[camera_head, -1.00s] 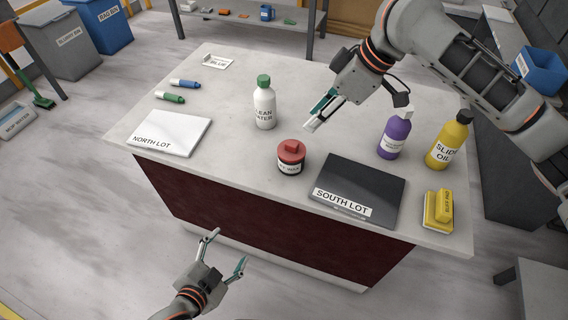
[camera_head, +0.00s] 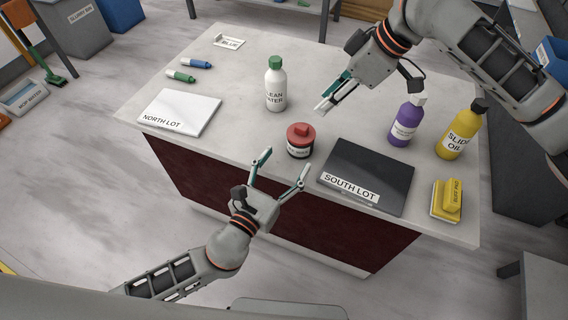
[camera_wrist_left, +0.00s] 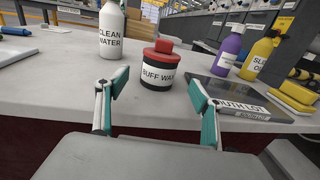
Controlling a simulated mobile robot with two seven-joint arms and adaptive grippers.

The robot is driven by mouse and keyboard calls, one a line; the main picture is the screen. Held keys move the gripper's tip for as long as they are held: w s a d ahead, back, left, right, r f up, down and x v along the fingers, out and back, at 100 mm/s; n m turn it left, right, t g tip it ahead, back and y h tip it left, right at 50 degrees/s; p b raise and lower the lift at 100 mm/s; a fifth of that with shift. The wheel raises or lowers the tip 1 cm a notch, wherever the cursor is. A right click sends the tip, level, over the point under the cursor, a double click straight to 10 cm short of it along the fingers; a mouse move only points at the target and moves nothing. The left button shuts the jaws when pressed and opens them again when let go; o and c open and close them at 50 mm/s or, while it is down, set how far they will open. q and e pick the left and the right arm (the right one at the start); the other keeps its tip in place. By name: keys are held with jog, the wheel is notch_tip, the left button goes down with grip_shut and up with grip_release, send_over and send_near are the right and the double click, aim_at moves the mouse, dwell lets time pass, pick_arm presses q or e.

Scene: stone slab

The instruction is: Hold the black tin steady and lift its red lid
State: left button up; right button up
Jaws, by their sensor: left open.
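The black tin (camera_head: 300,151), with a white "BUFF WAX" label, stands upright near the slab's front edge. Its red lid (camera_head: 301,133) with a raised block sits on top; the tin also shows in the left wrist view (camera_wrist_left: 157,86). My left gripper (camera_head: 284,162) is open and empty just in front of the tin, at the slab's front edge. In the left wrist view, its fingers (camera_wrist_left: 159,82) point toward the tin, one to each side, apart from it. My right gripper (camera_head: 324,106) hangs behind and right of the tin, its fingers seen side-on with nothing visible in them.
The white "CLEAN WATER" bottle (camera_head: 276,88) stands behind the tin, left of my right gripper. The dark "SOUTH LOT" plate (camera_head: 370,172) lies close to the tin's right. A purple bottle (camera_head: 406,124) and a yellow oil bottle (camera_head: 459,134) stand farther right.

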aim_at(294, 149)
pick_arm(q)
jog(key=x, duration=0.7)
jog(key=shift+w, duration=0.2)
jog(key=c, duration=1.7)
pick_arm(e)
jog(key=shift+o, duration=1)
jog(key=shift+m+h, duration=0.6)
jog(key=shift+h, duration=0.2)
jog(key=x, duration=0.7)
jog(key=a+x, duration=0.1)
jog(key=x, duration=0.3)
jog(key=shift+a+r, duration=0.1)
